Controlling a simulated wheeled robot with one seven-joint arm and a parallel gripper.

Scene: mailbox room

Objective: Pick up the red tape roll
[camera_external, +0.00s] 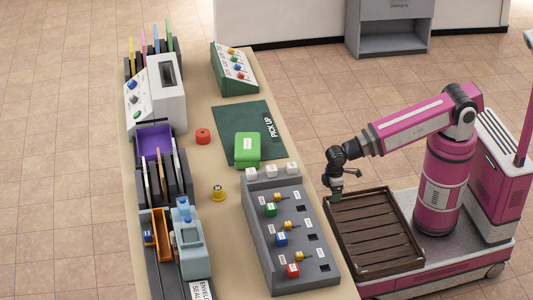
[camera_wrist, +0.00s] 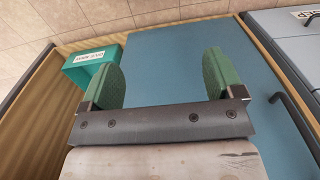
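The red tape roll (camera_external: 203,136) lies on the beige table, left of the dark green mat, in the external view. My gripper (camera_external: 337,190) is well to the right of it, beyond the table's right edge and near the wooden crate on my base. In the wrist view my gripper (camera_wrist: 162,78) has its two green finger pads wide apart, with nothing between them. The red tape roll does not show in the wrist view.
The green box (camera_external: 247,149) stands on the dark green mat (camera_external: 228,111), between the roll and my gripper. A yellow roll (camera_external: 218,194) sits nearer the front. A grey switch panel (camera_external: 257,226) fills the front right of the table. A white machine (camera_external: 155,92) stands left.

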